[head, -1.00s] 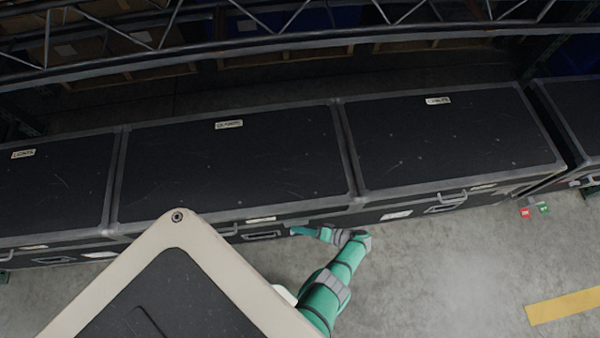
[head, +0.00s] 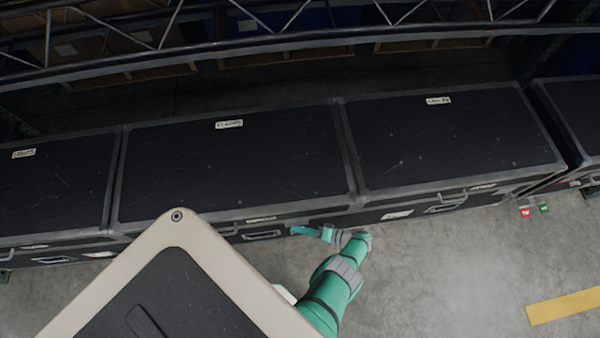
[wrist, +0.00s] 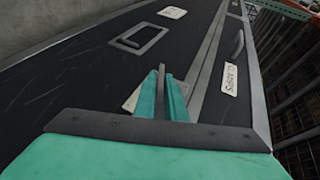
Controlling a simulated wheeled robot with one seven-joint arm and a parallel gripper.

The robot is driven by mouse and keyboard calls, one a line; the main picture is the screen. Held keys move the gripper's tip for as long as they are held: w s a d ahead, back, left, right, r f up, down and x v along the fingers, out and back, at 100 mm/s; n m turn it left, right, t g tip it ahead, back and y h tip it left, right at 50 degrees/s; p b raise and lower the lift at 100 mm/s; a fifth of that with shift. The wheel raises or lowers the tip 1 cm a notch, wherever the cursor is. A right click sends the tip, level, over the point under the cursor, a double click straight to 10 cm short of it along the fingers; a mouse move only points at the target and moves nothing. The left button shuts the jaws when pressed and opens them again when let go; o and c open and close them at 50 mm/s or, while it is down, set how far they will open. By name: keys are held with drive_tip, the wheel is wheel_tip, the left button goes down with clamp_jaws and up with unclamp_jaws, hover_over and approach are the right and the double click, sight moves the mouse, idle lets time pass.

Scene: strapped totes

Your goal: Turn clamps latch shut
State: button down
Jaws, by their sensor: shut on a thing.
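The long black case (head: 235,165) in the middle of the row has its lid down. The wrist view shows the front face of a black case (wrist: 70,85), with a label (wrist: 229,82) reading CLAMPS. My gripper (head: 297,231) is at the front of the middle case. In the wrist view, my gripper's two teal fingers (wrist: 163,92) are shut on a thin grey latch lever (wrist: 161,76). A pale latch plate (wrist: 133,100) shows beside the left finger. The fingers hide most of the latch, so I cannot tell whether it is fastened.
Similar cases stand close on the left (head: 55,185) and right (head: 450,140). A recessed handle (wrist: 139,38) sits on the case front near the fingers. A metal truss (head: 300,40) runs behind the row.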

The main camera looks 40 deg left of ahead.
drive_tip(key=c, duration=1.9)
unclamp_jaws()
drive_tip(key=shift+s, duration=0.15)
drive_tip(key=shift+d, duration=0.15)
drive_tip(key=shift+w+d+r, duration=0.1)
drive_tip(key=shift+w+d, duration=0.2)
drive_tip(key=v, duration=1)
